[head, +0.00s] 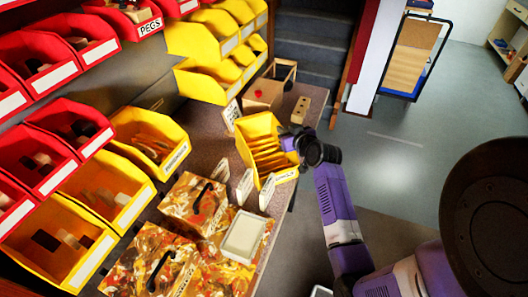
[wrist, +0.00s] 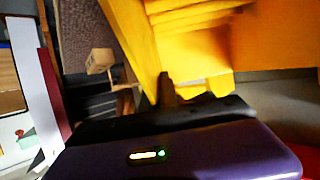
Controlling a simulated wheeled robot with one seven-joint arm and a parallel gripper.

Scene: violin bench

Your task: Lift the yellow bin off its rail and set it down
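The yellow bin (head: 256,130) is at the centre of the head view, over the bench top and apart from the wall rails. It is tilted, with several yellow-orange flat pieces inside and a white label on its front lip. My gripper (head: 293,142) is at the bin's right wall and appears shut on it. In the wrist view the yellow bin (wrist: 135,40) fills the upper middle, and a dark fingertip (wrist: 167,90) lies against its wall. The other finger is mostly hidden. I cannot tell whether the bin's underside touches the bench.
The bench top (head: 312,96) carries a cardboard box (head: 262,95), a wooden block (head: 301,110), white cards (head: 244,188), patterned boxes (head: 193,203) and a white tray (head: 243,236). Red bins (head: 76,122) and other yellow bins (head: 150,140) hang at left. Open floor lies right.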

